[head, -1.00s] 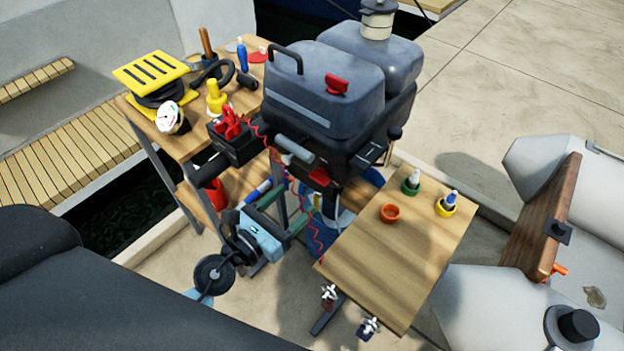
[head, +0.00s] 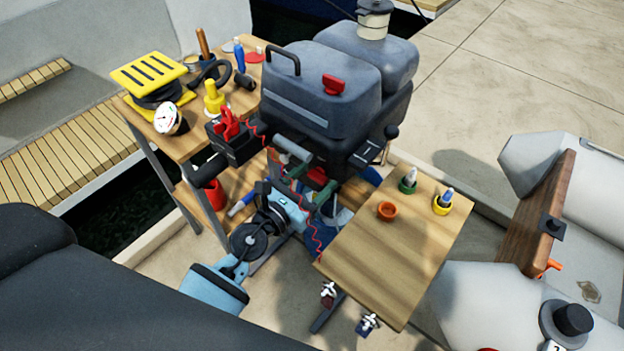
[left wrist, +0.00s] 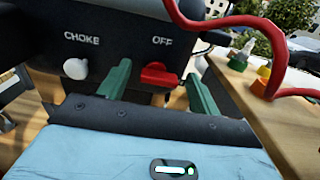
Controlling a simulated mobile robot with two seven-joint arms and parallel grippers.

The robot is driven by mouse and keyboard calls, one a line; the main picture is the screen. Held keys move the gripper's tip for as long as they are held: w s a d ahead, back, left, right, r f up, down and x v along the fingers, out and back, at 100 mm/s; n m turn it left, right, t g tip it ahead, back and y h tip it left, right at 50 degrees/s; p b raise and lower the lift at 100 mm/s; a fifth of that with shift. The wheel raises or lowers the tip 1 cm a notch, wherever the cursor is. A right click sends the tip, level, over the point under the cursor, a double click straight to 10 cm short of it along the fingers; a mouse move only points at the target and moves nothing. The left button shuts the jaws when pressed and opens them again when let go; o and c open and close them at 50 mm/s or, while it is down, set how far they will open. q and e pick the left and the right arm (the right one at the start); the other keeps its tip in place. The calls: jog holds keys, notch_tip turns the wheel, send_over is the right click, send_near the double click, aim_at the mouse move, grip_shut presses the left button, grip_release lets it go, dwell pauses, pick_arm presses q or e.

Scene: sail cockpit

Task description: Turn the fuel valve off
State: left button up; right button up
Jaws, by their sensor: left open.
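The fuel valve is a red knob (left wrist: 159,75) on the dark front of the outboard motor (head: 322,95), under the word OFF. In the left wrist view the knob lies roughly sideways; its exact setting is hard to tell. My left gripper (left wrist: 158,71) is open, with one green finger on each side of the knob and visible gaps between. In the head view my left gripper (head: 314,183) reaches in from the lower left to the motor's front, where a red part (head: 317,177) shows between the fingers. My right gripper is not in view.
A white choke knob (left wrist: 76,69) sits left of the valve. A red cord (left wrist: 275,62) hangs at the right. A wooden board (head: 393,250) with small cups stands to the right. A cluttered wooden table (head: 185,137) stands behind on the left.

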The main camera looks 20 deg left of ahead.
pick_arm(q)
jog(key=shift+c, duration=0.2)
jog(key=c, duration=0.9)
jog(key=shift+c, duration=0.2)
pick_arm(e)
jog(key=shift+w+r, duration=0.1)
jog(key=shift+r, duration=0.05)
